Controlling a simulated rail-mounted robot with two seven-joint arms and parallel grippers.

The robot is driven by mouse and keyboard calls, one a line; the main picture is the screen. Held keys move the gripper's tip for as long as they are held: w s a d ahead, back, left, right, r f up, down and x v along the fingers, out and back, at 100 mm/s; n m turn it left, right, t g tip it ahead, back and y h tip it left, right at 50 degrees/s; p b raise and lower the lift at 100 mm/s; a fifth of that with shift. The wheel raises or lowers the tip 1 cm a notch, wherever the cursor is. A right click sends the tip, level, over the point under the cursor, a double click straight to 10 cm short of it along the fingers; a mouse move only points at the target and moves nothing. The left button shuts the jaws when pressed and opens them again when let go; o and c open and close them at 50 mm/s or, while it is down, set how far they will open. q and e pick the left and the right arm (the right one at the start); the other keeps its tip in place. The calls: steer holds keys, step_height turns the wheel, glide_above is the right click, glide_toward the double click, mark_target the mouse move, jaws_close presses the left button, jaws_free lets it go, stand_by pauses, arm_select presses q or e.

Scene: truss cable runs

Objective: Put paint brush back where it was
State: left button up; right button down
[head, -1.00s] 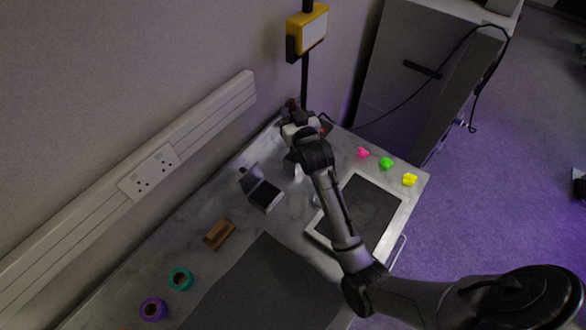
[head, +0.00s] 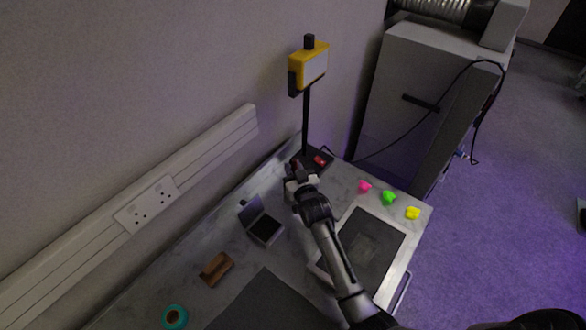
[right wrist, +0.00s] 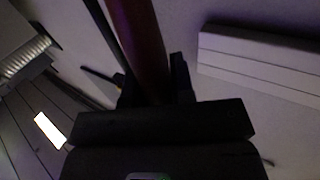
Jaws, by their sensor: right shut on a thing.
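My right gripper (head: 298,168) is over the far end of the marble-look table, just in front of the lamp's base. In the right wrist view its fingers (right wrist: 155,85) are shut on a reddish-brown handle (right wrist: 138,40), which looks like the paint brush. The handle runs up out of that frame, so its ends are hidden. In the head view the brush shows only as a small dark red bit at the fingertips. I cannot tell whether it touches the table. My left gripper is not in view.
A yellow lamp (head: 309,66) on a black pole stands behind the gripper. An open small box (head: 264,228), a brown wooden block (head: 216,268) and a teal roll (head: 175,316) lie left. A white-framed dark panel (head: 407,248) and pink, green and yellow pieces lie right.

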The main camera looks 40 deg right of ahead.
steer(key=c, duration=1.4)
jaws_free()
steer(key=shift+f, duration=0.1)
steer(key=o, duration=0.4)
steer(key=shift+r, duration=0.25)
steer(key=v, duration=1.2)
steer(key=shift+f, duration=0.1)
